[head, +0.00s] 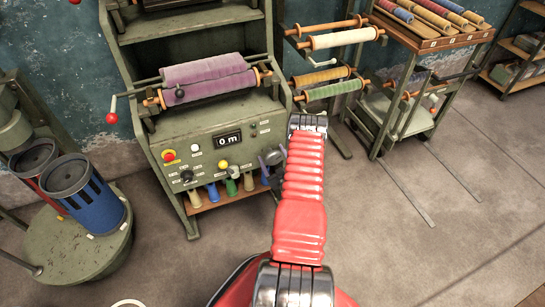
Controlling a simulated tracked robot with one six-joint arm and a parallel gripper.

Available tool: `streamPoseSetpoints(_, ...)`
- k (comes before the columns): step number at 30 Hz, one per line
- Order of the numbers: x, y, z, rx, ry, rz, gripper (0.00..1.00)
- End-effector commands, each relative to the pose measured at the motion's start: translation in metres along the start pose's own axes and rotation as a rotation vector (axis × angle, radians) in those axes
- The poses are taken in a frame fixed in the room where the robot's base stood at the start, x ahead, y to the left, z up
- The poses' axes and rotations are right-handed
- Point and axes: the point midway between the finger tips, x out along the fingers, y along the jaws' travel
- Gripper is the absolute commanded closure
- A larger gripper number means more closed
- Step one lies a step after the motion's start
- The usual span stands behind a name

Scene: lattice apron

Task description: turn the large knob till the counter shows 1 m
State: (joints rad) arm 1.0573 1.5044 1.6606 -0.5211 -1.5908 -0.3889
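The grey-green machine (210,125) stands ahead, with a sloped control panel. Its counter (228,140) reads 0 m. A grey-blue round part with jutting pieces (272,157) sits at the panel's right side, just left of my arm. It looks like the large knob, but it is too small to be sure. A small black knob (187,175) is at the panel's lower left. My red arm reaches up the middle of the view to a grey joint in front of the panel's right edge. I cannot make out my gripper's fingers, nor whether they touch anything.
A purple roll (205,78) lies across the machine above the panel. Blue and red bins (88,205) stand on a round green base at left. Racks of coloured rolls (340,65) and a wheeled cart (395,110) stand at right. The floor at lower right is clear.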

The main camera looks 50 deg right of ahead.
Motion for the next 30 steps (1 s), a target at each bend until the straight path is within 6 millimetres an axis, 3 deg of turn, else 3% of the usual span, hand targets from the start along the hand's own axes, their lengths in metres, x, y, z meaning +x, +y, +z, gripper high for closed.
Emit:
streamPoseSetpoints(13,-0.0002,-0.0002,0.0000,0.000,0.000,-0.001,0.58)
streamPoseSetpoints(30,-0.0004,-0.0003,0.0000,0.125,0.000,-0.002,0.59)
